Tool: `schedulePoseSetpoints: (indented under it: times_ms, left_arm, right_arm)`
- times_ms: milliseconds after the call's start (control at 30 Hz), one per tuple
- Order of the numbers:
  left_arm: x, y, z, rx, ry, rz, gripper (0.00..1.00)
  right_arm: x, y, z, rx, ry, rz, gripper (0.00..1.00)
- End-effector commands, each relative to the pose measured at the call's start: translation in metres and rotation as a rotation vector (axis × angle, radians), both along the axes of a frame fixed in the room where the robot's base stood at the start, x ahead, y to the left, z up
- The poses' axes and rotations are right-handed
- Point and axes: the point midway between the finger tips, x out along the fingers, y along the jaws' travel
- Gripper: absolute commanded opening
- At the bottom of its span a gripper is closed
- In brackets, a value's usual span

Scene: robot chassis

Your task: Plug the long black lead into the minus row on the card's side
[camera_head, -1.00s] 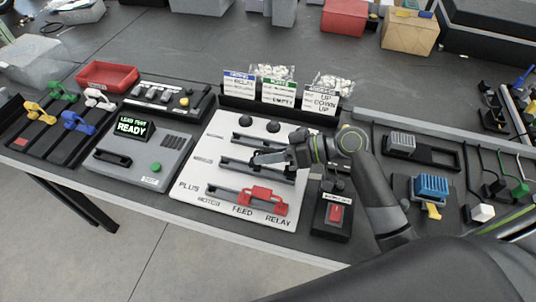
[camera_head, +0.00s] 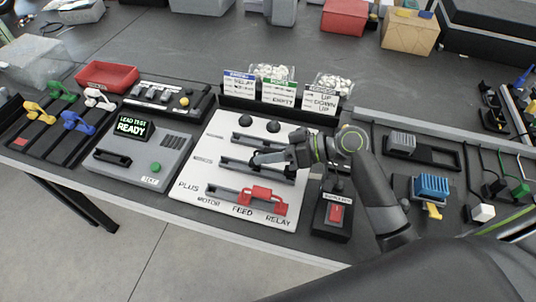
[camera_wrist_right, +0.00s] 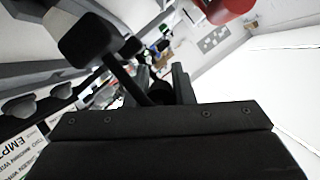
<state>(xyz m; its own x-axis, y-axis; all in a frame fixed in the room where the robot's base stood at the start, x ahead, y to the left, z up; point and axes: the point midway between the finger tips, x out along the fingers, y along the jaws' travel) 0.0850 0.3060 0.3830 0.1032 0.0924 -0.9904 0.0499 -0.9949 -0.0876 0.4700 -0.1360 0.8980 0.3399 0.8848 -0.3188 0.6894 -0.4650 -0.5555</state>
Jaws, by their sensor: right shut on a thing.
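The white board (camera_head: 190,205) lies in the middle of the bench, with dark slotted rows across it. The nearest row is labelled PLUS, with MOTOR, FEED and RELAY below it; the other row labels are too small to read. A red lead (camera_head: 262,194) sits in the PLUS row between FEED and RELAY. My right gripper (camera_head: 256,161) is over the middle rows, shut on a black piece that looks like the black lead. In the right wrist view a black block on a bar (camera_wrist_right: 90,40) runs to between the fingers (camera_wrist_right: 165,90). Its contact with the board is hidden. My left gripper is out of view.
Cards (camera_head: 278,93) stand behind the board. A grey tester (camera_head: 140,158) reading READY is left of it, with coloured leads (camera_head: 75,122) beyond. A red switch box (camera_head: 333,213) stands at right. Two black knobs (camera_head: 259,122) rise at the board's far side.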

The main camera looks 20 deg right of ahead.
Motion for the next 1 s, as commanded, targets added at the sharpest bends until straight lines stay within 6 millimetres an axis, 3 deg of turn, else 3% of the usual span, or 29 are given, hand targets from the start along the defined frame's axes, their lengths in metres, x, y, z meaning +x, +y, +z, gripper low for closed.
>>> schedulePoseSetpoints:
  times_ms: [1000]
  left_arm:
    - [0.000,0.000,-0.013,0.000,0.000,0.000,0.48]
  right_arm:
    - [0.000,0.000,-0.014,0.000,0.001,0.000,0.00]
